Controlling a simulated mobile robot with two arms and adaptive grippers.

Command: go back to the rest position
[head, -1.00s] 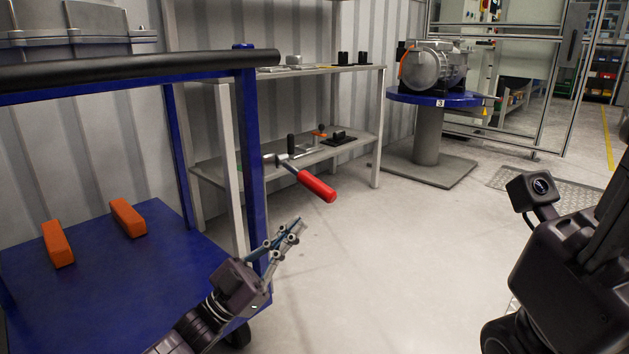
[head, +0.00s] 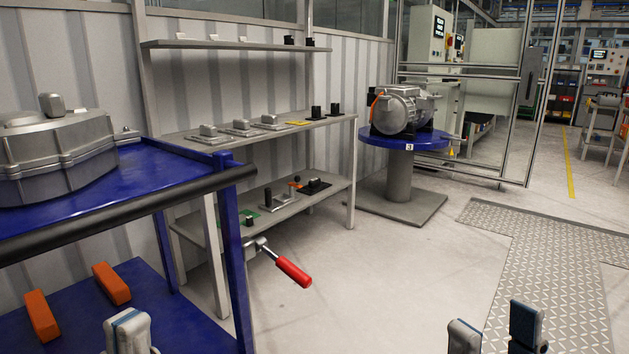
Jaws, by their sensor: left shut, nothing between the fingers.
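My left gripper (head: 128,331) shows at the bottom edge of the head view, left of centre. Its fingertips are together with nothing between them. It is in front of the lower shelf of the blue cart. My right gripper (head: 495,333) shows at the bottom edge, right of centre. Its two fingertips stand apart, with floor visible between them, and it looks empty. The rest of both grippers and both arms is below the picture.
A blue cart (head: 190,166) at left carries a grey housing (head: 60,155) above and two orange blocks (head: 112,284) below. A red-handled tool (head: 294,271) juts out beside its post. Grey shelving (head: 352,150) and a blue round table (head: 372,137) with a motor (head: 398,108) stand behind. Floor at centre is clear.

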